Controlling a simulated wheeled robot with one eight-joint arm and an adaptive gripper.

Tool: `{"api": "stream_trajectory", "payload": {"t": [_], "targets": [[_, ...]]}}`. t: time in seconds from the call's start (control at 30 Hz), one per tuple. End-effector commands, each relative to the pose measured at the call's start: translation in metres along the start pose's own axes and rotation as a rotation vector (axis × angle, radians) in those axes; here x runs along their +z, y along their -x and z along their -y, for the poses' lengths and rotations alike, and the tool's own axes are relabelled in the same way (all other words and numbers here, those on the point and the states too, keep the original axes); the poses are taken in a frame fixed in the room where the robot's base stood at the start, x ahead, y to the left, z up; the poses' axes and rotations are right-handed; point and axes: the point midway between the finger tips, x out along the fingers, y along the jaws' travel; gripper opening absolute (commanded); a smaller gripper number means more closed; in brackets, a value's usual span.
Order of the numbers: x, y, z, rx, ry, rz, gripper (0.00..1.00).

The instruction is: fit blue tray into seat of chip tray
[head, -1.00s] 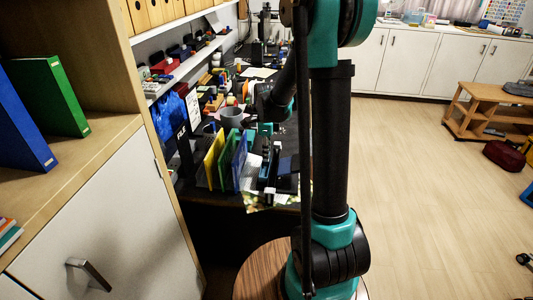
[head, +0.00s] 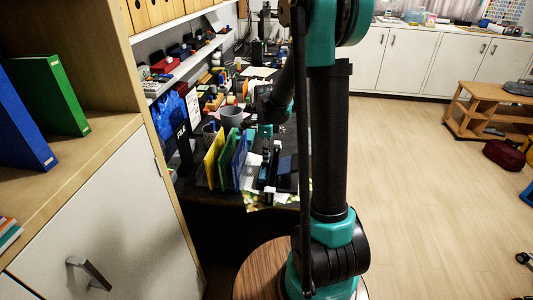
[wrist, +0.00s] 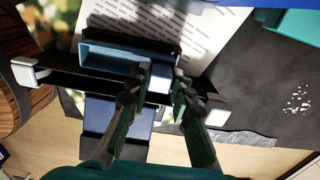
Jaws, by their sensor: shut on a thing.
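In the wrist view, my gripper (wrist: 164,76) is shut on the blue tray (wrist: 112,56), with its fingertips on the wall near the tray's right end. The tray is a shallow light-blue box. It lies over or against the chip tray (wrist: 62,80), a long black piece with pale end blocks. My fingers hide part of both, and I cannot tell whether the blue tray is down in the seat or just above it. In the head view, my gripper (head: 265,130) is small and partly hidden behind my arm, above the dark desk.
Yellow (head: 213,158), green and blue binders stand left of the work spot. A grey mug (head: 231,116) is behind them. Dark desk surface is free at right.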

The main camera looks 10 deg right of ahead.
Motion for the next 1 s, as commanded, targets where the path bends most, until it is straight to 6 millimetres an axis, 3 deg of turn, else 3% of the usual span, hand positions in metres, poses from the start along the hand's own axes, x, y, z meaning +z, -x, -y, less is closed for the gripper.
{"api": "stream_trajectory", "payload": {"t": [0.83, 0.87, 1.0], "targets": [[0.0, -0.019, 0.0, 0.0, 0.0, 0.0, 0.0], [0.0, -0.019, 0.0, 0.0, 0.0, 0.0, 0.24], [0.0, -0.019, 0.0, 0.0, 0.0, 0.0, 0.41]]}}
